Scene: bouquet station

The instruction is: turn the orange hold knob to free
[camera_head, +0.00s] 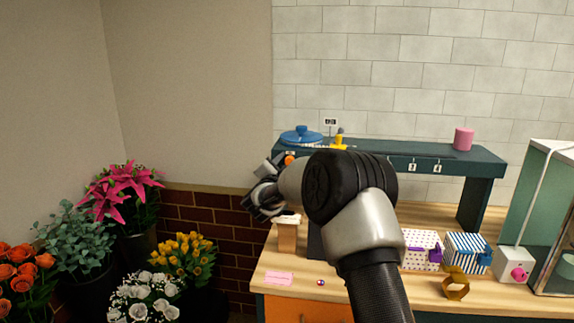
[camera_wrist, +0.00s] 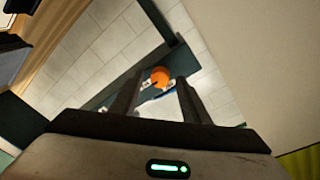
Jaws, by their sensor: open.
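The orange hold knob (camera_wrist: 159,76) shows in the wrist view as a round orange shape on a dark teal face, with a small pale label beside it. In the head view the knob (camera_head: 289,159) is a small orange spot at the left end of the teal raised shelf (camera_head: 400,155), partly hidden by my arm. My gripper (camera_wrist: 158,98) is open, with the knob seen between and beyond its fingertips, apparently apart from them. In the head view my gripper (camera_head: 264,195) is left of the shelf end. The knob's setting is too small to read.
Patterned boxes (camera_head: 468,253), a gold ring-shaped object (camera_head: 456,284) and a white box with a pink knob (camera_head: 515,265) are on the wooden counter. Flower buckets fill the lower left.

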